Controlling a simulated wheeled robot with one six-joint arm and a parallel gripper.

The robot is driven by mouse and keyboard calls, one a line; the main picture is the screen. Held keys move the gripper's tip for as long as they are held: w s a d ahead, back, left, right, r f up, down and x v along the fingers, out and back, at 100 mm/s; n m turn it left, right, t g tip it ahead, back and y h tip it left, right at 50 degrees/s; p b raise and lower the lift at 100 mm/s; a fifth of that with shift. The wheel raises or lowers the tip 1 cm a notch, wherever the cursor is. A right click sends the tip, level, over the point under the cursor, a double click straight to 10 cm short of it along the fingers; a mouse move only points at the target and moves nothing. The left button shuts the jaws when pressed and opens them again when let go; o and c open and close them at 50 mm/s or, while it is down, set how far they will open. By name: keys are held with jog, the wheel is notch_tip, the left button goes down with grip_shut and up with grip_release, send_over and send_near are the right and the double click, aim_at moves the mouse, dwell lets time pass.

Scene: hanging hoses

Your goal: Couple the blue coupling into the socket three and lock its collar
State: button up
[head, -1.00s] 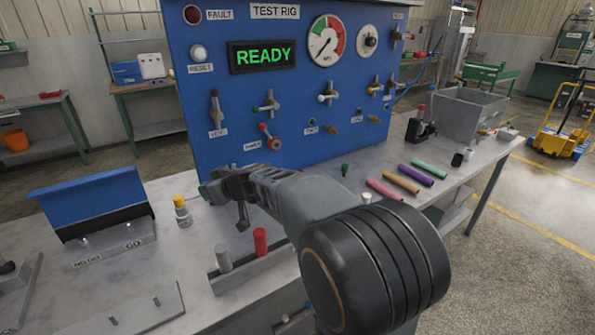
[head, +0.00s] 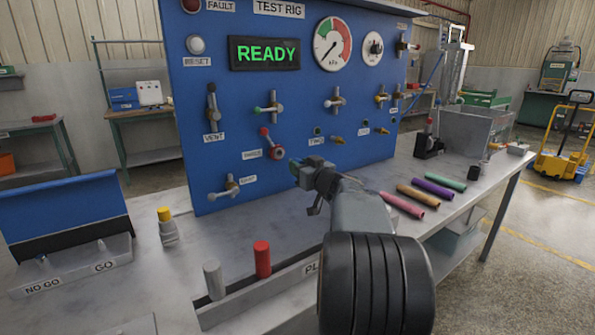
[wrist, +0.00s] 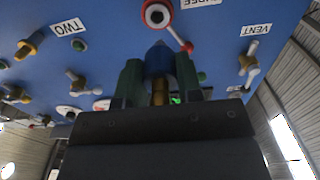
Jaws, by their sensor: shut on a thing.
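The blue coupling (wrist: 158,60) stands between the green fingertips of my gripper (wrist: 160,80) in the wrist view, with a brass part behind its nose. My gripper is shut on it. The coupling's nose points toward socket three (wrist: 157,14), which has a red collar ring and a red-knobbed lever. A small gap shows between nose and socket in that view; the depth is hard to tell. In the head view, my gripper (head: 298,167) is just right of and below socket three (head: 277,153), in front of the panel. The coupling is hard to make out there.
The blue test rig panel (head: 225,135) carries several valves and a READY display (head: 265,54). A lower valve (head: 228,188) sits left of my gripper. Coloured tubes (head: 425,193) lie on the bench at right. A red cylinder (head: 262,259) stands in front.

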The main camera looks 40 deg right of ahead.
jog(key=shift+s+d, duration=0.1)
jog(key=shift+d, duration=0.05)
jog(key=shift+s+f+b, duration=0.1)
jog(key=shift+f+b, duration=0.15)
jog(key=shift+b, duration=0.8)
jog(key=shift+w+d+r+b, duration=0.1)
jog(key=shift+w+b, duration=0.6)
jog(key=shift+w, duration=0.8)
jog(key=shift+w+d+r+b, duration=0.1)
jog(key=shift+w+b, duration=0.6)
jog(key=shift+w, duration=0.8)
jog(key=shift+b, duration=1.2)
jog(key=shift+w+b, duration=0.3)
jog(key=shift+w, duration=0.15)
jog(key=shift+b, duration=1)
jog(key=shift+w, duration=0.45)
jog(key=shift+b, duration=0.6)
